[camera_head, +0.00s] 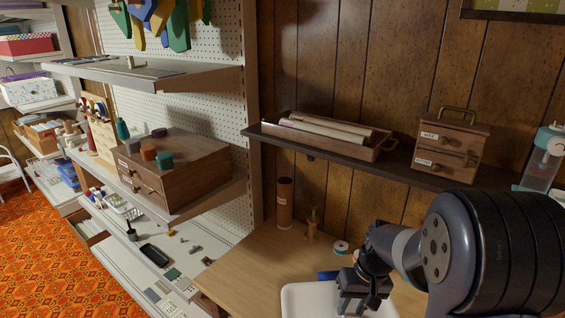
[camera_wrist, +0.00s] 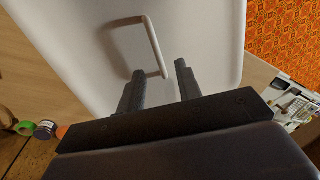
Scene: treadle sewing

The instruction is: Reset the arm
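My gripper (camera_head: 360,292) is low at the right of the head view, over the white panel or lid (camera_head: 300,300) on the wooden table. In the wrist view my gripper (camera_wrist: 160,68) has its two dark fingers apart, with nothing clamped between them. A thin white bar handle (camera_wrist: 153,42) stands on the white panel (camera_wrist: 215,35). The handle's near end appears in the gap between the fingertips; I cannot tell whether they touch it.
A dark wall shelf (camera_head: 395,168) holds a wooden tray of rolls (camera_head: 385,148) and a small drawer box (camera_head: 450,145). A brown cylinder (camera_head: 285,203) stands on the table (camera_head: 250,255). Spools (camera_wrist: 45,130) lie beside the panel. A shelf unit with a wooden chest (camera_head: 190,170) is left.

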